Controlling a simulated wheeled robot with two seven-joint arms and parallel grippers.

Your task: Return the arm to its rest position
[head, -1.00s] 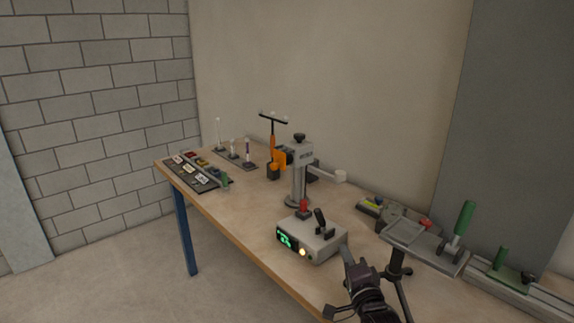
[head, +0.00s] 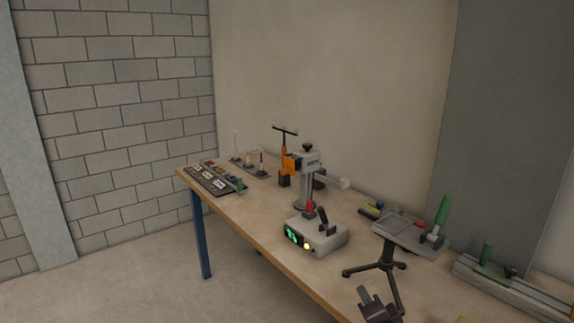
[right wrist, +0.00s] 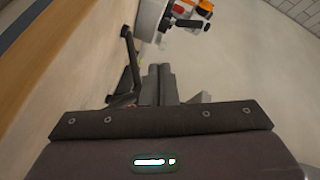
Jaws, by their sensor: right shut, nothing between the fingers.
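My right gripper (head: 365,292) shows at the bottom edge of the head view, in front of the tripod stand and apart from the grey control box. Its fingers are together and empty, and they also show in the right wrist view (right wrist: 158,80). Most of the right arm is out of the head view. My left gripper is not in view.
The grey control box (head: 328,243) has a lit green display. A black tripod stand (head: 388,268) is close to my right gripper. A clamp column (head: 300,185), an orange tool (head: 290,164) and small trays stand farther back on the wooden table (head: 262,222).

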